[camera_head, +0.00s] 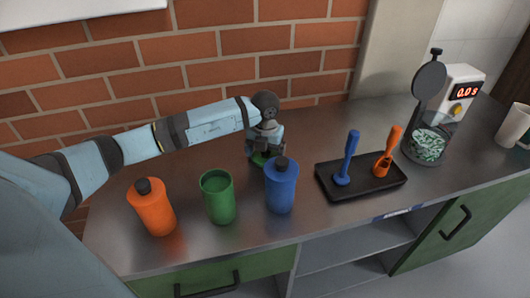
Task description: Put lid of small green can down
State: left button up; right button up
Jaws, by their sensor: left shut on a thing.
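An open green can (219,203) stands upright in the middle of the counter with its top uncovered. My left gripper (262,153) is behind the blue can, to the right of and behind the green can. It is shut on the green lid (260,159), low at the counter; the blue can and the fingers hide part of it. I cannot tell whether the lid touches the counter. My right gripper is not in view.
An orange can (152,209) and a blue can (281,188), both with black caps, flank the green can. A black tray (375,188) holds a blue tool (347,160) and an orange tool (387,153). A container of green-white bits (427,148) stands by a display box (461,92). The brick wall (300,55) closes the back.

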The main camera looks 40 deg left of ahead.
pick_arm(q)
jog(key=shift+f, duration=0.15)
jog(key=o, duration=0.7)
jog(key=shift+c, duration=0.2)
jog(key=shift+r, duration=0.35)
notch_tip(320, 180, up, 12)
jog(key=p, duration=0.1)
jog(key=shift+f, duration=0.15)
